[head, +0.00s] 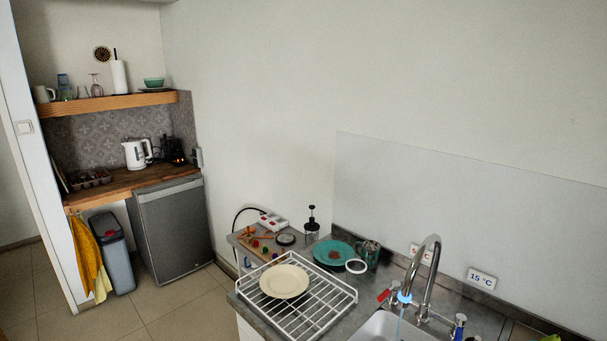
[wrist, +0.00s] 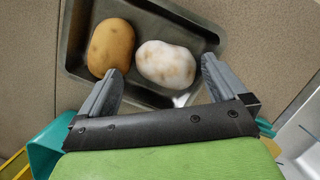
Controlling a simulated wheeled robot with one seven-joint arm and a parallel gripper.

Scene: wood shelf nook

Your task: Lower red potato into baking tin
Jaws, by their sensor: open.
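A dark grey baking tin (wrist: 77,54) lies tilted across the top of the wrist view. A yellow-brown potato (wrist: 111,47) lies in its left part, and a whitish potato with brown patches (wrist: 166,64) lies beside it to the right. Neither potato looks red, and I see no red potato elsewhere. My gripper (wrist: 161,69) is open over the tin's near side. Its fingertips stand apart on either side of the whitish potato's near end; I cannot tell whether they touch it. My gripper and this tin are not clearly seen in the head view.
The tin lies on a brown speckled surface (wrist: 25,65). In the head view, a white dish rack (head: 335,301) with a cream plate (head: 284,281) stands beside the sink tap (head: 431,262). A wooden counter (head: 122,186) stands far left.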

